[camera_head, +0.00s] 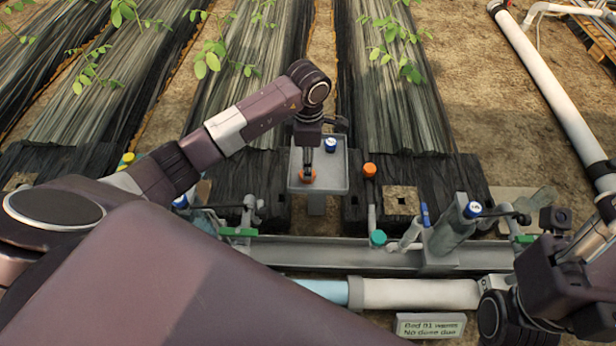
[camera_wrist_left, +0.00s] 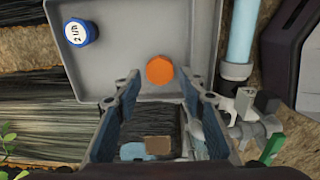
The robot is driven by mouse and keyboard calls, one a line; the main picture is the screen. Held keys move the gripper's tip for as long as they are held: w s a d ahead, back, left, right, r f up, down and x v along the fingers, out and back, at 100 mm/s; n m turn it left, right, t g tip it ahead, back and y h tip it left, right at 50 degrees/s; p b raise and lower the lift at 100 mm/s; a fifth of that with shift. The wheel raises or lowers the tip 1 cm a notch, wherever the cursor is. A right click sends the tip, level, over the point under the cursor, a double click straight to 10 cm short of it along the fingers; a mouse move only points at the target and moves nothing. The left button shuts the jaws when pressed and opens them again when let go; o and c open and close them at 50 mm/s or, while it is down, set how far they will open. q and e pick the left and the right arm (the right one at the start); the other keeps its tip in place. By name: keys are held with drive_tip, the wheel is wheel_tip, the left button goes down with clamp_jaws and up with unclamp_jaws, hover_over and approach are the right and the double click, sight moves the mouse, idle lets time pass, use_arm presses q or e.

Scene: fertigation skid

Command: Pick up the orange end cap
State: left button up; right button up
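The orange end cap (camera_head: 307,176) lies in a grey tray (camera_head: 335,183) in the head view, near the tray's front left. In the left wrist view the orange end cap (camera_wrist_left: 160,70) shows a hexagonal top, and the grey tray (camera_wrist_left: 115,70) lies around it. My left gripper (camera_head: 308,165) points down over the cap in the head view. In the left wrist view my left gripper (camera_wrist_left: 160,90) has its fingers apart, with the cap ahead of the gap and nothing held. Dark parts of my right arm show at the lower right, where no fingers can be made out.
A blue cap with a white label (camera_head: 331,145) stands farther back in the tray. A teal cap (camera_head: 377,238) and a grey canister (camera_head: 452,232) stand near the rail (camera_head: 320,252). Planted beds lie behind.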

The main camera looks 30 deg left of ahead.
use_arm(q)
wheel_tip(320, 180, down, 4)
drive_tip(key=shift+f+b, duration=0.15)
drive_tip(key=shift+b, duration=0.75)
drive_tip(key=c, duration=0.6)
